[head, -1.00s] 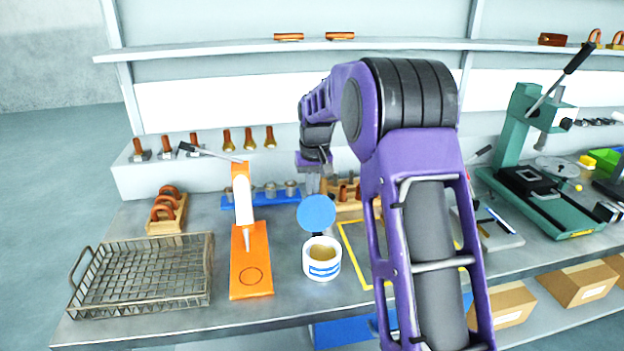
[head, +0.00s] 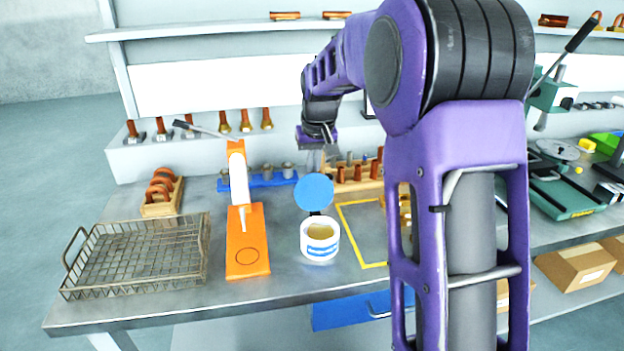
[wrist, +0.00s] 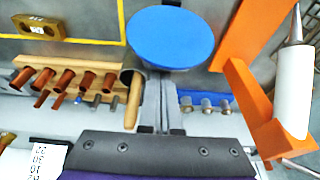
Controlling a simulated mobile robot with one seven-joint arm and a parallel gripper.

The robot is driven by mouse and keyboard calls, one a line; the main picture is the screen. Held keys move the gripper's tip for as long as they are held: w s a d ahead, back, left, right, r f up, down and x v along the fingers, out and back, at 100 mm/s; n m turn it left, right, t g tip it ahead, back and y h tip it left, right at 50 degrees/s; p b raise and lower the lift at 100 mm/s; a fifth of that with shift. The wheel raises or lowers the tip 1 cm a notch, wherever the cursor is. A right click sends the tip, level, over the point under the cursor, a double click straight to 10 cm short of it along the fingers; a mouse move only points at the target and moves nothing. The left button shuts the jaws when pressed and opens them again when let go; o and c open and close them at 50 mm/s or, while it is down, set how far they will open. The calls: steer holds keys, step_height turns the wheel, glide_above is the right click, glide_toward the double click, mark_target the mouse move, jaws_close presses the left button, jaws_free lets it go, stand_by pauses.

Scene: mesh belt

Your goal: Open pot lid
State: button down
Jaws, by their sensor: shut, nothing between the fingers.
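The small white pot (head: 320,240) with a blue band stands on the grey bench, with tan contents showing inside. Its round blue lid (head: 314,192) is raised at the back of the pot, tilted up and clear of the opening. In the wrist view the blue lid (wrist: 171,38) fills the top middle and hides the pot. My gripper (head: 318,158) is above and behind the lid in the head view. Its fingers (wrist: 152,108) are shut with nothing between them. They point toward the lid's edge; I cannot tell whether they touch it.
An orange stand (head: 247,240) with a white tool is left of the pot, and a wire basket (head: 140,285) is farther left. A yellow outlined square (head: 372,262) lies to the right. Wooden racks (head: 365,188) and a blue rack (head: 262,180) stand behind.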

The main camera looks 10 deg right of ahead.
steer(key=shift+s+f+t+b, duration=0.1)
steer(key=shift+s+t+b, duration=0.45)
steer(key=shift+b, duration=0.5)
steer(key=shift+s+r+t, duration=0.35)
steer(key=shift+s+r, duration=0.3)
steer(key=shift+s, duration=0.05)
steer(key=shift+w, duration=0.1)
